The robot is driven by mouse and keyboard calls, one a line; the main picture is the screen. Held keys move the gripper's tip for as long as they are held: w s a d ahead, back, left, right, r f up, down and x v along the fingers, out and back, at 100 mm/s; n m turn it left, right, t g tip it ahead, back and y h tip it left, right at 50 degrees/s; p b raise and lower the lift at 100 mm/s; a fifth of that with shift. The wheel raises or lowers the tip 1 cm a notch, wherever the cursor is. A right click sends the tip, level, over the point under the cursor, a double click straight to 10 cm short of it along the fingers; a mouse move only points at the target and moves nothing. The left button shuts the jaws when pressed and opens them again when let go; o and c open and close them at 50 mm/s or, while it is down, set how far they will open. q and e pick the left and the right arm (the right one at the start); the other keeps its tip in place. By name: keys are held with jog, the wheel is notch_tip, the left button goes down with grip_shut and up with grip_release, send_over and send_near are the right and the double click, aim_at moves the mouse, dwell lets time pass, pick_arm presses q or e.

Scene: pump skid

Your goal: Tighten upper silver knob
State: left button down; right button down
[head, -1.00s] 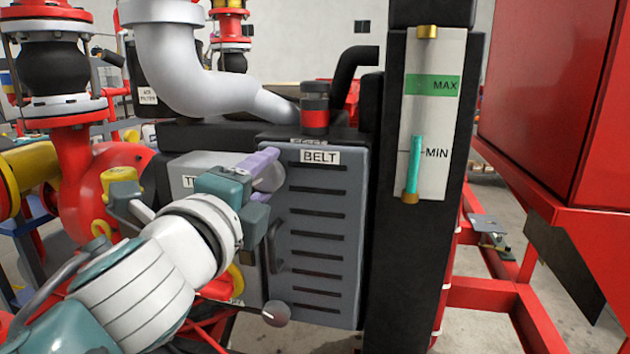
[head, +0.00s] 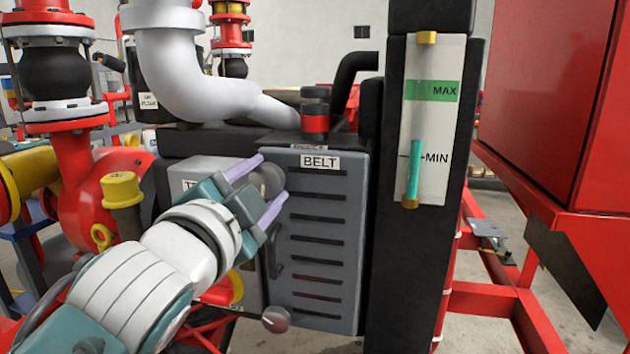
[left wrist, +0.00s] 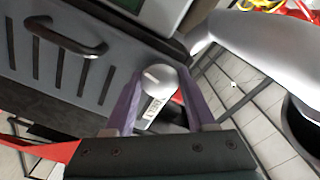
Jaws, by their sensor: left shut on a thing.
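The upper silver knob (head: 267,181) is a round grey knob at the top left edge of the grey belt cover (head: 318,250), below the BELT label. My left gripper (head: 262,190) has its two purple fingers on either side of the knob and is shut on it. In the left wrist view the knob (left wrist: 158,82) shows a pale mark on its face and sits between the purple fingers. My right gripper is not in view.
A lower silver knob (head: 276,319) is at the cover's bottom left corner, and a dark handle (head: 274,252) is on its left side. A black column with a level gauge (head: 414,172) stands right of the cover. A thick grey pipe (head: 180,75) bends above.

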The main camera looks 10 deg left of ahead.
pick_arm(q)
jog(key=shift+n, duration=0.4)
jog(key=shift+c, duration=1.1)
grip_release()
jog(key=shift+s, duration=0.1)
jog(key=s, duration=0.9)
jog(key=shift+s+a, duration=0.15)
jog(key=shift+s, duration=0.25)
